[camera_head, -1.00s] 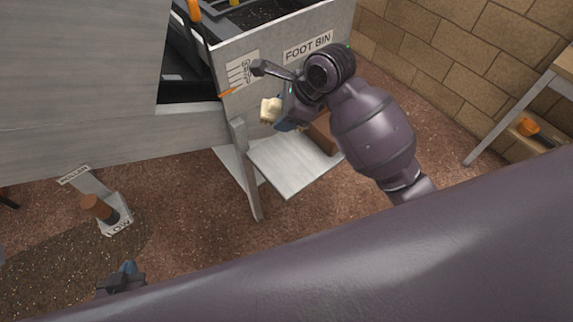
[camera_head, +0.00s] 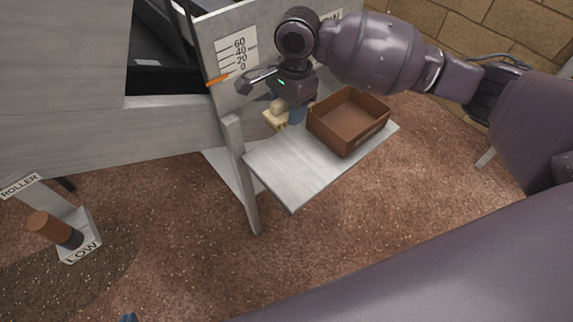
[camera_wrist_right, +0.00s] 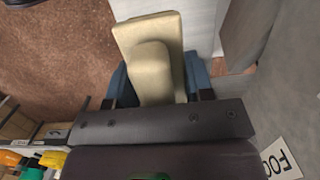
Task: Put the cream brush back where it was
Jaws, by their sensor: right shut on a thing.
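The cream brush (camera_head: 274,118) is in my right gripper (camera_head: 294,115), over the back left part of the grey shelf (camera_head: 296,178). I cannot tell whether the brush touches the shelf. In the right wrist view, the cream brush (camera_wrist_right: 150,58) sits between the blue fingers of my right gripper (camera_wrist_right: 160,85), which is shut on it. Of my left gripper (camera_head: 130,317), only a bluish tip shows at the bottom edge, and its jaws are hidden.
A brown open box (camera_head: 348,122) stands on the shelf, right of the brush. A grey leg (camera_head: 240,175) rises at the shelf's left. The bin's front panel (camera_head: 225,25) is close behind my right gripper. A roller (camera_head: 54,230) stands at far left.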

